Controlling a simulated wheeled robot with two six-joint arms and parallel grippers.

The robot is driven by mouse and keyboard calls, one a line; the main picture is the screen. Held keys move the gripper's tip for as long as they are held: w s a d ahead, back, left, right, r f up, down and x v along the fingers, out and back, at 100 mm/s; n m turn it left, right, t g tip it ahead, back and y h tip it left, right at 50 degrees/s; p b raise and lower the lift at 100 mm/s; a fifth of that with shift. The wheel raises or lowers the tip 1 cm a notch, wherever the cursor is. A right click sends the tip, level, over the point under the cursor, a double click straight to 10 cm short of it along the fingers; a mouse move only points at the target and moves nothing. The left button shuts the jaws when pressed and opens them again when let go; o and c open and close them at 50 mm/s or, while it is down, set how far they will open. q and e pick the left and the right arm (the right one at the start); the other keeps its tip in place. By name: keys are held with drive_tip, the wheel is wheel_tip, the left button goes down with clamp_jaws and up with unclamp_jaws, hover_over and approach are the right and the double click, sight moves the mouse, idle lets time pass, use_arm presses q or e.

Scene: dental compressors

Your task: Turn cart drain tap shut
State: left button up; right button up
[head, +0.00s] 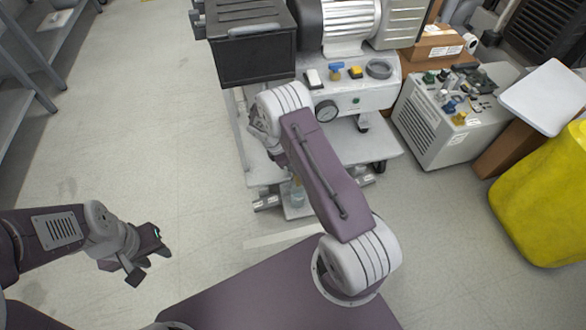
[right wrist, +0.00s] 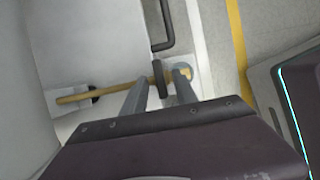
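In the right wrist view a thin brass pipe (right wrist: 110,91) runs across a pale surface, and a dark upright tap handle (right wrist: 158,72) crosses it near its right end. My right gripper (right wrist: 160,90) has its two grey fingers apart, one on each side of the dark handle. I cannot tell whether they touch it. In the head view the tap and my right gripper are hidden behind my right arm, which reaches to the white cart (head: 365,150). My left gripper (head: 152,263) is open and empty over bare floor at the left.
The cart carries a black box (head: 255,55), a motor (head: 350,20) and a gauge (head: 326,111). A small clear container (head: 297,195) is low on it. A grey unit (head: 440,120) and a yellow bin (head: 545,195) stand right. A dark bent bar (right wrist: 168,40) is near the tap.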

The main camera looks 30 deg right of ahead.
drive_tip(key=shift+r, duration=0.1)
clamp_jaws()
